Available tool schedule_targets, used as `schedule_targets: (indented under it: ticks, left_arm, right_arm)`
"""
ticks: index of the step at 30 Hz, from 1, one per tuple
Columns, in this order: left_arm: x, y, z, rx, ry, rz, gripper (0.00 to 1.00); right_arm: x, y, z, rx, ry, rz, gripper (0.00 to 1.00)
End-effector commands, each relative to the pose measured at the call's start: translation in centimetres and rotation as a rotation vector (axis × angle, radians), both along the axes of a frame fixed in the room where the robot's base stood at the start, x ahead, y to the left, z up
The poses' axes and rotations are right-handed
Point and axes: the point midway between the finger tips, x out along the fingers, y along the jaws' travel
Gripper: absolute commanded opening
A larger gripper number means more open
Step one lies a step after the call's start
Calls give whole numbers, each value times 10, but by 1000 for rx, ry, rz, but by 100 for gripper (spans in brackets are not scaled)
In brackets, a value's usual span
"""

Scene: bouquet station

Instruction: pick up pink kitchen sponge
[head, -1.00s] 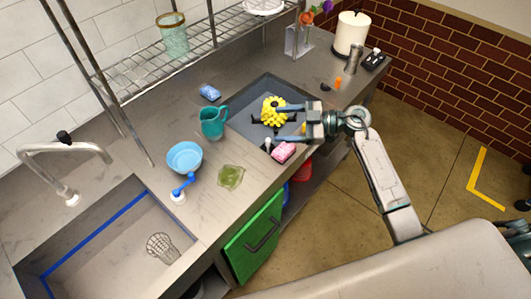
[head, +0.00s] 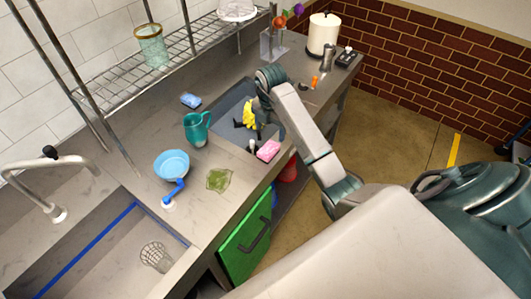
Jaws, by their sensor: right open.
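The pink kitchen sponge (head: 268,150) lies at the front edge of the dark grey tray or recess (head: 224,108) in the counter. My right gripper (head: 264,120) is over that recess, behind the sponge and apart from it. It points down and is open, but my wrist and arm hide much of the jaws. A yellow item (head: 249,115) lies in the recess beside my gripper, partly covered. My left gripper is not in view.
A teal pitcher (head: 196,130), a light blue bowl (head: 171,164), a green cloth-like piece (head: 219,180) and a blue sponge-like block (head: 190,100) stand left of the recess. A paper towel roll (head: 322,36) stands at the back right.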

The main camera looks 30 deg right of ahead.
Motion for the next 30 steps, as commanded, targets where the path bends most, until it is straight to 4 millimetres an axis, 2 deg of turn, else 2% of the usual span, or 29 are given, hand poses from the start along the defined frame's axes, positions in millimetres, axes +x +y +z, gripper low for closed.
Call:
schedule_targets:
  ticks: [1,9,17,27,30]
  left_arm:
    - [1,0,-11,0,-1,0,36]
    - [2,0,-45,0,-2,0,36]
    - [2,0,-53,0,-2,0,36]
    - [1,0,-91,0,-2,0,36]
    - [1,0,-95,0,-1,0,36]
  right_arm:
    - [0,0,-12,1,0,0,71]
    - [0,1,-45,2,-1,-1,71]
    - [0,1,-54,3,-1,-1,71]
    - [2,4,-95,2,-1,-1,71]
    - [2,4,-101,2,-1,-1,71]
